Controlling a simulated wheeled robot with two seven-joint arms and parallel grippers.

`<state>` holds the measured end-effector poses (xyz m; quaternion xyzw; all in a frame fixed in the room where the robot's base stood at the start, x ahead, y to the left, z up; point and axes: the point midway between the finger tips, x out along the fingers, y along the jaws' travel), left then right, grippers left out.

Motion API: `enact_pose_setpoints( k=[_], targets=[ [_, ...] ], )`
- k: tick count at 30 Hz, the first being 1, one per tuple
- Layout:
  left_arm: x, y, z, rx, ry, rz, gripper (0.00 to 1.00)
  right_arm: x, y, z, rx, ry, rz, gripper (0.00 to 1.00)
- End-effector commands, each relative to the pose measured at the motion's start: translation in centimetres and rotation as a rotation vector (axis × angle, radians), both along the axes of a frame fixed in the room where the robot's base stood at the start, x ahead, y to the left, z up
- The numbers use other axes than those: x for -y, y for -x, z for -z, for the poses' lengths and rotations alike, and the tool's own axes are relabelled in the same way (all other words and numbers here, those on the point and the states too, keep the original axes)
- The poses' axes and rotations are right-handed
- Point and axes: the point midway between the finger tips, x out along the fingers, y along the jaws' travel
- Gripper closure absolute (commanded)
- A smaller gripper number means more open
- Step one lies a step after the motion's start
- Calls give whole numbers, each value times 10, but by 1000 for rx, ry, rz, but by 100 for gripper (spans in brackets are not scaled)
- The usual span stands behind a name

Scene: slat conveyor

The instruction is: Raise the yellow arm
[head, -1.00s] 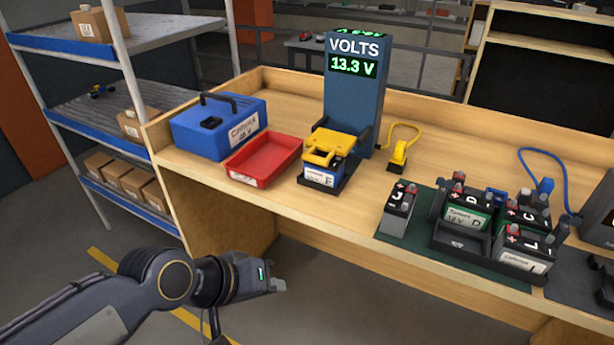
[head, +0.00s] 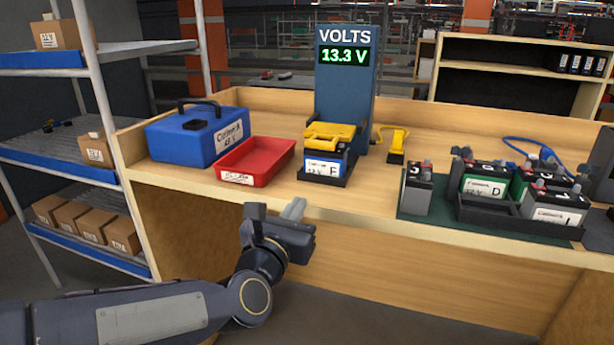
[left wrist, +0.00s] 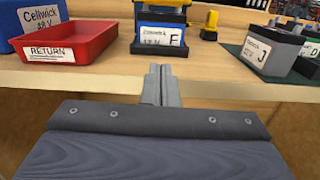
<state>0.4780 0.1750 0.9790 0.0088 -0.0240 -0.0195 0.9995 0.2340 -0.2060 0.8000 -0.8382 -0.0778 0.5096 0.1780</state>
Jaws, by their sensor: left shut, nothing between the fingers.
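The yellow arm (head: 330,136) is down over a blue-and-black battery marked F (head: 323,167), which stands in a black holder in front of the blue VOLTS meter (head: 341,100). The meter reads 13.3 V. My left gripper (head: 294,209) is in front of the bench edge, below and to the left of the holder, apart from it. Its fingers are shut and empty. In the left wrist view the fingertips (left wrist: 160,72) point at battery F, and only a sliver of the yellow arm shows at the top edge. My right gripper is not in view.
A red tray (head: 256,161) and a blue case (head: 195,138) stand left of the holder. A small yellow clip (head: 396,145) stands right of the meter. Several batteries stand on the green mat (head: 412,208) at the right. The bench's front edge (head: 330,218) lies close to my gripper.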

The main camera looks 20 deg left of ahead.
Motion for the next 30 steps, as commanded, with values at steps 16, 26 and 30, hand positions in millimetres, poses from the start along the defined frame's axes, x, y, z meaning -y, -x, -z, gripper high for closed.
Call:
enact_pose_setpoints(
  k=[16, 26, 30],
  targets=[
    [0, -14, -1, 3, 21, -5, 100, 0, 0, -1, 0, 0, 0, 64],
    [3, -81, -4, 2, 18, -4, 100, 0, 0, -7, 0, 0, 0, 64],
    [3, -104, -15, 8, 21, -5, 100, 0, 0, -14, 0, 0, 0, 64]
  ],
)
